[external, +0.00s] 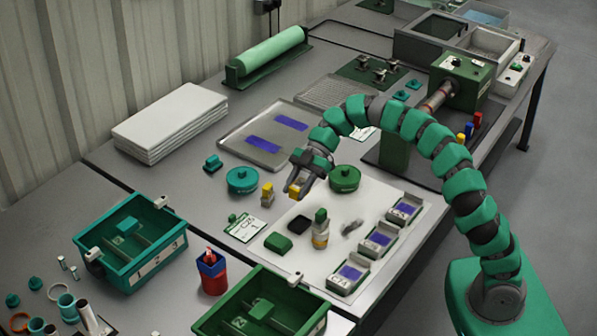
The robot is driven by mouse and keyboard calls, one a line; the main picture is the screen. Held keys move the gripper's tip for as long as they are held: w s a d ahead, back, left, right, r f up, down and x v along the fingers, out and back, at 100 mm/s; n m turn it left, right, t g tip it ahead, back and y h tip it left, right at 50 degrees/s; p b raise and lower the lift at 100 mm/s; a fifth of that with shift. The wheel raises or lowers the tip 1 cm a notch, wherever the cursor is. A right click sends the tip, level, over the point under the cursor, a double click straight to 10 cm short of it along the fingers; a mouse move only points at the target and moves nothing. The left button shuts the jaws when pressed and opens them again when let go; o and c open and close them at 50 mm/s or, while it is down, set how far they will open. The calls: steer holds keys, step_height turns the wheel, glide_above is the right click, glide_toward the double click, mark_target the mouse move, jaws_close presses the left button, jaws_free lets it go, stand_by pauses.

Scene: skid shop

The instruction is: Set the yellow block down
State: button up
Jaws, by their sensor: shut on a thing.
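The yellow block (294,189) is held between the fingers of my gripper (297,185). My gripper is shut on it above the table, near the back left edge of the white sheet (383,195). Whether the block touches anything below cannot be told from this view. Another small piece with a yellow top (267,194) stands on the table just to the left of my gripper. The far side of the held block is hidden by the fingers.
Teal (242,180) and green (345,178) round pieces flank my gripper. Labelled trays (349,274) line the right. A metal tray (240,146) lies behind.

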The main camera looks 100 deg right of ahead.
step_height(320, 180, down, 10)
steer(key=shift+f+b, duration=0.1)
steer(key=shift+b, duration=1.15)
steer(key=shift+f+b, duration=0.5)
steer(key=shift+b, duration=0.4)
steer(key=o, duration=1.1)
steer(key=shift+r, duration=0.2)
steer(key=shift+r+p, duration=0.45)
steer(key=shift+p, duration=0.45)
steer(key=p+v, duration=0.2)
steer(key=v, duration=1)
steer(key=shift+r+p, duration=0.1)
steer(key=shift+p, duration=0.3)
steer(key=shift+w, duration=0.1)
